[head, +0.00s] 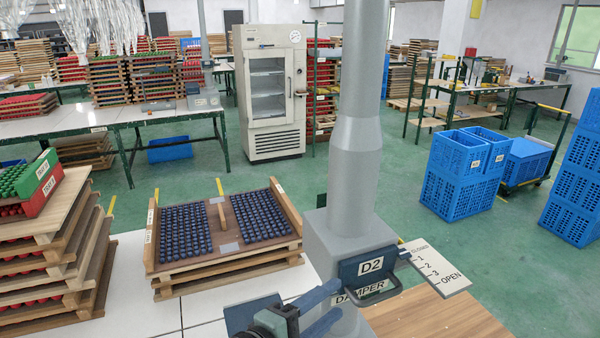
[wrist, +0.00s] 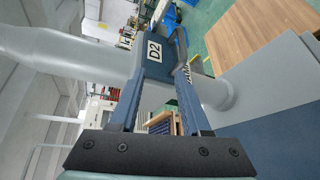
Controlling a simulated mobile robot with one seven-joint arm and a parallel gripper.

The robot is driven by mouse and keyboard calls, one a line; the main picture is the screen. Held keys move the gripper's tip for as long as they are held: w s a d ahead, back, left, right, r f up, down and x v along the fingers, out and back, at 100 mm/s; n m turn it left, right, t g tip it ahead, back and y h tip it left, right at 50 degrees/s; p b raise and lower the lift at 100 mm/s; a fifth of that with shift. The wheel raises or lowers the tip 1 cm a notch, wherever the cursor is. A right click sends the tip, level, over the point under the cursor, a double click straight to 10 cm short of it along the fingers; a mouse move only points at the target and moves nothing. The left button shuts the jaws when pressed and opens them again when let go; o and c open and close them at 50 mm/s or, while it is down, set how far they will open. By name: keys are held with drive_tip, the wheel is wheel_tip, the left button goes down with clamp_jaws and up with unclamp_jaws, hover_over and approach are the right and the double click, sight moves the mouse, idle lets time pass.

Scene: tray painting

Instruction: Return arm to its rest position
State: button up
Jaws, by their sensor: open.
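My gripper (head: 328,305) is in the lower middle of the head view, just left of the damper's handle. In the wrist view my gripper (wrist: 160,75) has its two blue fingers apart, with nothing seen held between them. The damper box (head: 345,238) sits on a grey vertical duct (head: 358,150). Its blue plate reads D2 (head: 370,267) and also shows in the wrist view (wrist: 154,50). A dark looped handle (head: 378,297) is on its front. I cannot tell whether a finger touches it. A scale plate (head: 440,268) runs from CLOSED to OPEN; a blue slide end lies near CLOSED.
A wooden tray (head: 223,254) of dark blue pieces lies on a white table (head: 110,310), left of the duct. Stacked trays (head: 60,260) with red and green pieces stand far left. A wooden surface (head: 435,318) is at lower right. Blue crates (head: 460,180) stand beyond on open green floor.

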drive_tip(key=w+a+r+m+t+y, duration=0.1)
drive_tip(key=a+r+m+t+y, duration=0.25)
drive_tip(key=r, duration=0.85)
drive_tip(key=r+m+t+y, duration=0.3)
drive_tip(key=r+m+t, duration=0.25)
drive_tip(key=r, duration=0.65)
drive_tip(key=s+r+m+t+y, duration=0.1)
drive_tip(key=s+r+t+y, duration=0.1)
drive_tip(key=s+r, duration=0.4)
drive_tip(key=s+a+r+m+t+y, duration=0.1)
drive_tip(key=s+r+t, duration=0.4)
drive_tip(key=r, duration=0.5)
drive_tip(key=shift+s+r+m+y, duration=0.35)
drive_tip(key=shift+m+y, duration=0.2)
drive_tip(key=shift+m, duration=0.25)
drive_tip(key=shift+a+f, duration=0.1)
drive_tip(key=shift+a, duration=0.05)
